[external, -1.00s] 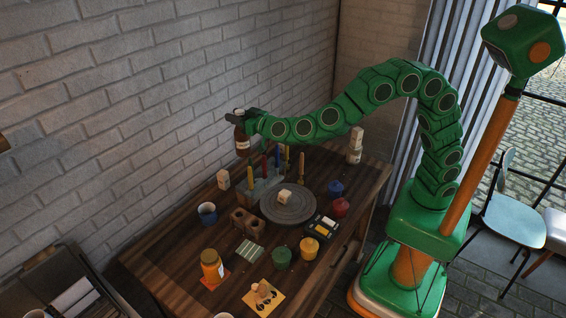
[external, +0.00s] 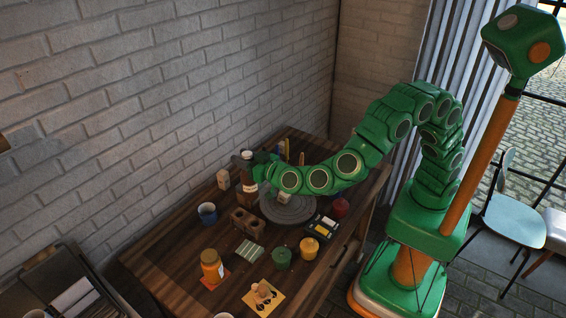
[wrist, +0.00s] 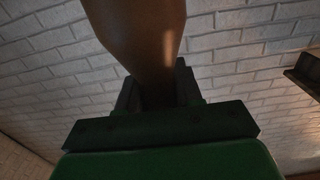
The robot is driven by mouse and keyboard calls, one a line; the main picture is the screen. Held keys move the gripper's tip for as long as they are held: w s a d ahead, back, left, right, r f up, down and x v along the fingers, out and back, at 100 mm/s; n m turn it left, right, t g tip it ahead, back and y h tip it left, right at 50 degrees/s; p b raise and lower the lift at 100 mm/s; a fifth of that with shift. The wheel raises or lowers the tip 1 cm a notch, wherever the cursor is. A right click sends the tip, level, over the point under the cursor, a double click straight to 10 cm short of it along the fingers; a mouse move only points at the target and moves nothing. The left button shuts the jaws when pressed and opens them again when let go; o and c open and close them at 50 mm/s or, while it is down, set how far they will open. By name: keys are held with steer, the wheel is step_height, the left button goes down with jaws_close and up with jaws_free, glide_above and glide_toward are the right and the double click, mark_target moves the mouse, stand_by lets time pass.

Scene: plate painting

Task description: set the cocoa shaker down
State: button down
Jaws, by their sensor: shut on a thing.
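The cocoa shaker (external: 247,177) is a brown bottle with a pale label, upright in the external view at the back left of the wooden table. My gripper (external: 249,162) is shut on its upper part. I cannot tell whether its base touches the table. In the wrist view the shaker (wrist: 138,35) is a large brown cylinder between the dark fingers of my gripper (wrist: 155,88); its ends are out of view.
A pale block (external: 223,179) stands just left of the shaker. A blue mug (external: 207,213) and a brown block with holes (external: 243,221) are in front. My arm partly covers the round grey turntable (external: 289,213) and the brush rack. Jars crowd the front right.

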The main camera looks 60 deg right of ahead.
mark_target(246, 183)
step_height(246, 183, down, 10)
steer(key=shift+a+f, duration=0.1)
steer(key=w+a+f, duration=0.9)
steer(key=w+f, duration=0.1)
steer(key=f, duration=0.3)
steer(key=shift+a, duration=0.2)
stand_by(1.1)
steer(key=shift+w+f, duration=0.1)
steer(key=shift+f, duration=0.05)
steer(key=c, duration=0.8)
jaws_free()
steer(key=shift+o, duration=0.2)
steer(key=s, duration=1.2)
steer(key=shift+r, duration=0.25)
